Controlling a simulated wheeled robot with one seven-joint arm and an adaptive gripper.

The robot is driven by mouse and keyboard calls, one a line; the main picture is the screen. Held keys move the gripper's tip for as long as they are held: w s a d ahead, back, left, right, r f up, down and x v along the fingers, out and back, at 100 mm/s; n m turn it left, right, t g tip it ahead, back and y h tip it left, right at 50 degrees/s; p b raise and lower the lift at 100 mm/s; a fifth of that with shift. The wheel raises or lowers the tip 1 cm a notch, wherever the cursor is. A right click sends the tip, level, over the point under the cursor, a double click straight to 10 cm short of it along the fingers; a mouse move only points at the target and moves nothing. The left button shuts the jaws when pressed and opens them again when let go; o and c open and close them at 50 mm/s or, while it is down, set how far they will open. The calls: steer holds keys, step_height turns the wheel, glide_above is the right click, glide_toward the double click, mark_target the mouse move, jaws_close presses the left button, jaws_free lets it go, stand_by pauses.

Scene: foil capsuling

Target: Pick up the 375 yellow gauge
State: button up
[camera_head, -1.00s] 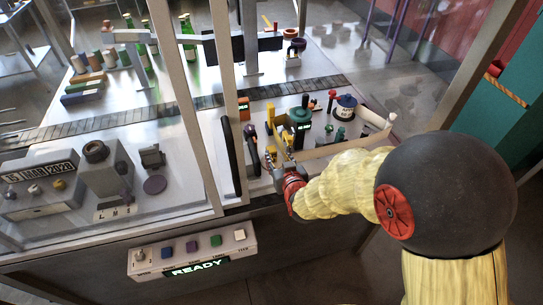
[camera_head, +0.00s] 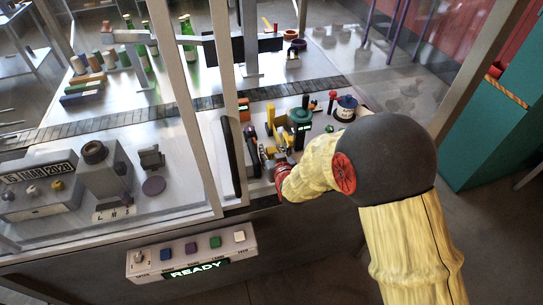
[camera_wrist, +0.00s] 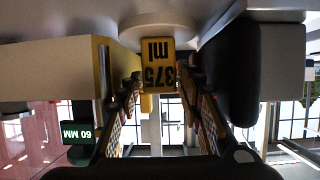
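The yellow 375 ml gauge (camera_wrist: 158,70) shows upside down in the wrist view, its label reading "375 ml". It sits between my gripper's (camera_wrist: 161,88) two fingers, which are spread with a gap visible on each side. Whether the fingertips touch it I cannot tell. In the head view my gripper (camera_head: 268,153) is low over the work surface, beside small yellow and dark parts. Which yellow part there is the 375 gauge is too small to tell.
A dark upright pad (camera_head: 231,146) and frame post lie left. A blue-and-white pot (camera_head: 346,106) stands behind my arm.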

steer(key=shift+c, duration=0.3)
steer(key=c, duration=0.7)
jaws_close()
